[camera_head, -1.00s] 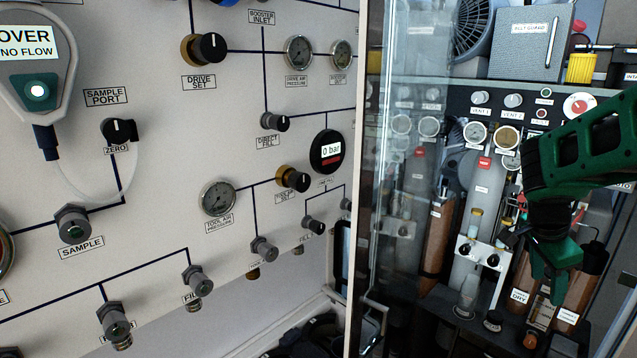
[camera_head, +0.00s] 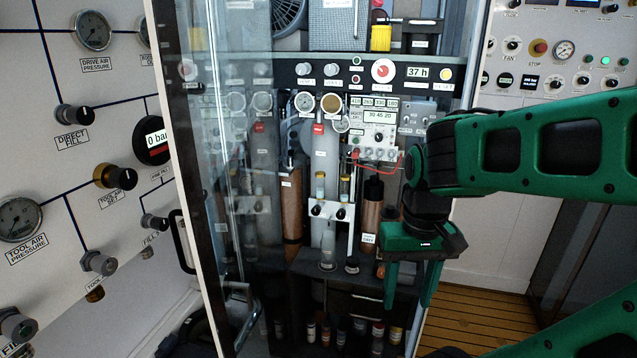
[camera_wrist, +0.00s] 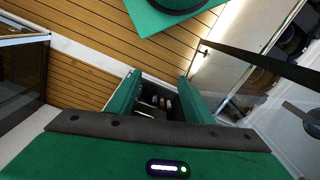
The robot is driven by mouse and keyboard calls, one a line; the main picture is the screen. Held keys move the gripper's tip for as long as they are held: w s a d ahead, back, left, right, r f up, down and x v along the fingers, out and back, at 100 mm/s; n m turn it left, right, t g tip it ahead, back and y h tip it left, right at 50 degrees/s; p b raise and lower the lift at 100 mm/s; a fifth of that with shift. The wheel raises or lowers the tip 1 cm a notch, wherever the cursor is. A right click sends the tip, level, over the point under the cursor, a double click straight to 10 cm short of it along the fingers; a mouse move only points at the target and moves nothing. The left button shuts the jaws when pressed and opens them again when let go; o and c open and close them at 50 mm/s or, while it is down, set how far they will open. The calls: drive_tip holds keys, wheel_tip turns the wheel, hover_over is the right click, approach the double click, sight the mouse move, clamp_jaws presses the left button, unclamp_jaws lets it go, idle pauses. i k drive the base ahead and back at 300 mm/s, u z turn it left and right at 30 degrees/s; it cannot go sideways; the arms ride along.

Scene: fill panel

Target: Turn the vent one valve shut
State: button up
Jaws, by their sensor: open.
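The vent one valve (camera_head: 302,69) is a small pale round knob on the dark strip across the top of the cabinet, left of a similar vent two knob (camera_head: 331,69). The setting of its pointer is too small to tell. My gripper (camera_head: 410,288) is open and empty, with its green fingers pointing down in front of the cabinet's right side. It is well below and to the right of the valve, apart from it. In the wrist view my gripper (camera_wrist: 160,92) shows two spread fingers with nothing held between them; the valve is not seen there.
A glass door (camera_head: 215,180) stands at the cabinet's left side. Gauges (camera_head: 304,101), a meter box (camera_head: 377,125) with red leads and upright cylinders fill the cabinet. A white gauge panel (camera_head: 80,180) is at left. Wooden floor (camera_head: 480,315) shows at right.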

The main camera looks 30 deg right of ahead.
sight(301, 69)
drive_tip(key=z, duration=1)
drive_tip(key=k, duration=0.95)
drive_tip(key=u, duration=0.35)
drive_tip(key=i, duration=0.9)
